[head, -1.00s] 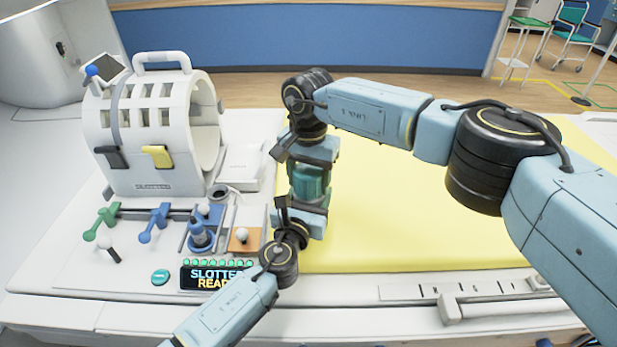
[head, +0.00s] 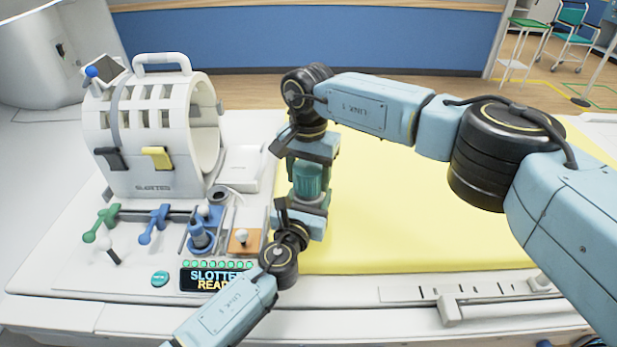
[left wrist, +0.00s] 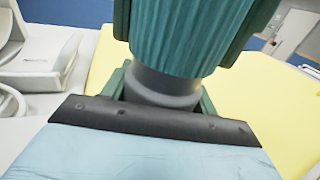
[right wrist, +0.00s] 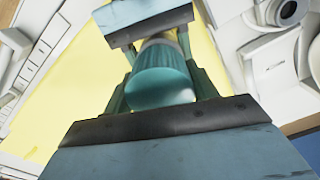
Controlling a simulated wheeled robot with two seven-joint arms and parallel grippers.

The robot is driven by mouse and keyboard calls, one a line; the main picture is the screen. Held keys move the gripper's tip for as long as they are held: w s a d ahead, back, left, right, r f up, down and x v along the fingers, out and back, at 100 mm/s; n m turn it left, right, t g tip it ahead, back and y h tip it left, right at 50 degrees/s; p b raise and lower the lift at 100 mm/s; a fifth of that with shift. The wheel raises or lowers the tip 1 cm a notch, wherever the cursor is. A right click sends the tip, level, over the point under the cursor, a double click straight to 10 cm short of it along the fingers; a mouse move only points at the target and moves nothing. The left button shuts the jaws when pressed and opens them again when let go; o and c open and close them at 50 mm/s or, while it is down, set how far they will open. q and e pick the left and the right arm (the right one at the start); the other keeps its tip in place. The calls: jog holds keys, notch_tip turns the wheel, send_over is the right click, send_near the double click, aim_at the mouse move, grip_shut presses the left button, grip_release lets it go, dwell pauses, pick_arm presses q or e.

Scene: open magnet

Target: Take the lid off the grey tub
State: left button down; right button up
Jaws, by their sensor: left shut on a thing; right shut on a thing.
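The lid (head: 308,181) is teal and ribbed. It sits on top of the grey tub (left wrist: 165,86), above the yellow pad; no clear gap shows between them. My right gripper (right wrist: 160,82) comes from above and is shut on the lid, with a finger on each side; it also shows in the head view (head: 310,172). My left gripper (head: 303,208) comes from below and is shut around the tub's grey body. In the left wrist view the tub's lower part is hidden by my left gripper. In the head view the tub is mostly hidden.
A white slotted cylinder housing (head: 150,130) with a handle stands at the left. In front of it are green and blue levers (head: 152,225), small fixtures and a display (head: 215,280). The yellow pad (head: 400,220) to the right is clear, apart from my right arm above it.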

aim_at(308, 166)
pick_arm(q)
jog(key=shift+f, duration=0.1)
pick_arm(e)
jog(key=shift+r, duration=0.5)
jog(key=shift+r, duration=0.1)
jog(key=shift+r, duration=1.95)
pick_arm(q)
jog(key=shift+c, duration=1.8)
grip_release()
jog(key=shift+s, duration=0.1)
